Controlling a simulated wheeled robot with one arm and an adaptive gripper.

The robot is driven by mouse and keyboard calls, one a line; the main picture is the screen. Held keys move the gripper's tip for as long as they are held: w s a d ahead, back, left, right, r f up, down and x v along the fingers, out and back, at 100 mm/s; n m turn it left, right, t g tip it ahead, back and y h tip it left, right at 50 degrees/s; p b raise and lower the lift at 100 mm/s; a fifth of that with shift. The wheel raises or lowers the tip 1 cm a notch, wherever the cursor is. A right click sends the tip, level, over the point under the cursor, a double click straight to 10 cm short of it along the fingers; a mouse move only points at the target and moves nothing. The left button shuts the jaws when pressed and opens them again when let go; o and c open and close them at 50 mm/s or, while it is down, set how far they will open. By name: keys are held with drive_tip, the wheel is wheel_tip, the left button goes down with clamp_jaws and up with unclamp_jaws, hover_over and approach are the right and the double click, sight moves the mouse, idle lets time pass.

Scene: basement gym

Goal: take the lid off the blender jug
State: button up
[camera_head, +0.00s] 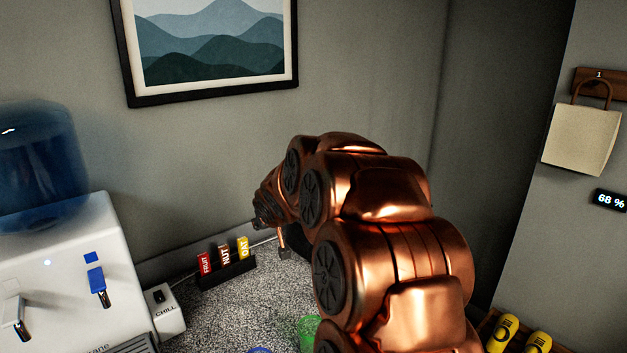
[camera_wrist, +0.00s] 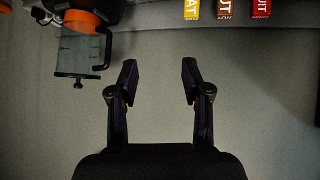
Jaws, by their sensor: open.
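In the wrist view, which is upside down, what looks like the blender shows at upper left. It has a grey see-through jug (camera_wrist: 82,55) with a black side handle, an orange collar and a dark base. A thin dark lid (camera_wrist: 78,75) with a small knob appears to be on the jug's end away from the base. My gripper (camera_wrist: 160,78) is open and empty, its two dark fingers apart, to the right of the jug and not touching it. In the head view my copper arm hides the blender.
Fruit (camera_head: 205,265), nut (camera_head: 224,257) and oat (camera_head: 243,248) bars stand in a black holder by the wall. A white water dispenser (camera_head: 70,265) stands at left. Green (camera_head: 309,331) and blue (camera_head: 260,350) items show partly at the front of the speckled counter (camera_head: 235,305).

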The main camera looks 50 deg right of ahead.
drive_tip(key=shift+w+d+r+t+p, duration=0.4)
drive_tip(key=shift+w+d+t, duration=0.85)
drive_tip(key=shift+d, duration=3.15)
drive_tip(key=shift+w+d+r+t+p, duration=0.2)
drive_tip(key=shift+w+d+r+t, duration=0.75)
drive_tip(key=shift+d, duration=3.5)
drive_tip(key=shift+w+d+r+t+p, duration=0.25)
drive_tip(key=shift+w+d+t, duration=1.3)
drive_tip(key=shift+d, duration=2.85)
drive_tip(key=shift+w+d+f+h+p, duration=0.1)
drive_tip(key=shift+w+d+h+p, duration=0.15)
drive_tip(key=shift+w+p, duration=0.35)
drive_tip(key=shift+w+d+f+h+p, duration=0.15)
drive_tip(key=shift+w+d+p, duration=0.1)
drive_tip(key=shift+w, duration=0.65)
drive_tip(key=shift+c, duration=0.2)
clamp_jaws()
